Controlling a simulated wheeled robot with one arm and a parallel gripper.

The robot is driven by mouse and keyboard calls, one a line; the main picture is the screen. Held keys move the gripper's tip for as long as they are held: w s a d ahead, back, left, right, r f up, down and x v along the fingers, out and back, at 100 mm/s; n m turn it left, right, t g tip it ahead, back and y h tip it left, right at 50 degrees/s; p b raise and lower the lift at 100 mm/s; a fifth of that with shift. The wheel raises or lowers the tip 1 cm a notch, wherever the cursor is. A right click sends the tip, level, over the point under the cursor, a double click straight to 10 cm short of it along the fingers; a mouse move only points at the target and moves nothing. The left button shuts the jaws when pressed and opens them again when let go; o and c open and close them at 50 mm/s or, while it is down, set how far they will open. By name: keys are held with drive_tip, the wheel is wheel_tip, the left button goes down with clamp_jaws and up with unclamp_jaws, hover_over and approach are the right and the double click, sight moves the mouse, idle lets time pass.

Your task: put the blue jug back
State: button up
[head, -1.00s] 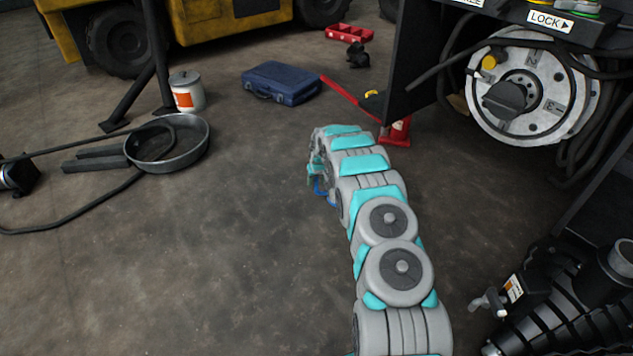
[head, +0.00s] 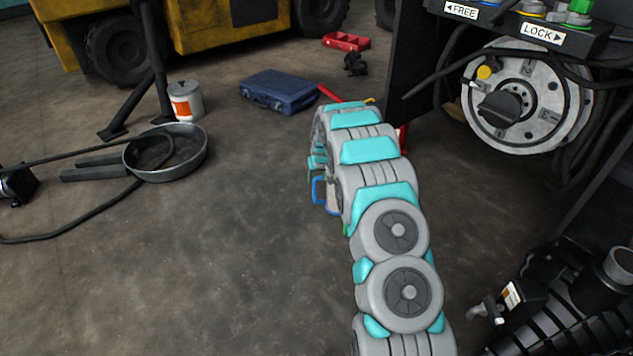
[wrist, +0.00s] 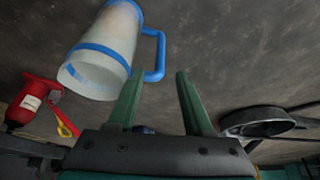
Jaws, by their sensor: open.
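The jug (wrist: 105,50) is whitish and translucent, with blue bands and a blue handle (wrist: 160,55). In the wrist view it is at the upper left, tilted in the picture, its handle pointing right. In the head view the blue handle (head: 318,191) shows left of my arm, which hides most of the jug. My gripper (wrist: 160,73) is open, its two green fingers on either side of the lower end of the handle in the picture. I cannot tell whether the handle lies between them or beyond them. No contact is visible.
A red jack (wrist: 30,103) stands near the jug in the wrist view. A grey pan (head: 168,165), a white tin (head: 186,101) and a blue case (head: 280,91) lie farther left.

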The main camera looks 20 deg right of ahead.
drive_tip(key=s+a+r+g, duration=0.2)
drive_tip(key=s+a+r, duration=0.2)
drive_tip(key=s+r, duration=0.7)
drive_tip(key=s+a+r+g, duration=0.1)
drive_tip(key=s+a+r, duration=0.3)
drive_tip(key=s+r, duration=0.75)
drive_tip(key=s+a+r+g, duration=0.1)
drive_tip(key=s+a+r, duration=0.1)
drive_tip(key=s, duration=1.6)
drive_tip(key=s+a+r+g, duration=0.1)
drive_tip(key=s+a, duration=0.3)
drive_tip(key=s, duration=1.5)
drive_tip(key=shift+s+r+n+g, duration=0.15)
drive_tip(key=shift+r+n+g, duration=0.2)
drive_tip(key=shift+g, duration=0.35)
drive_tip(key=shift+d, duration=0.1)
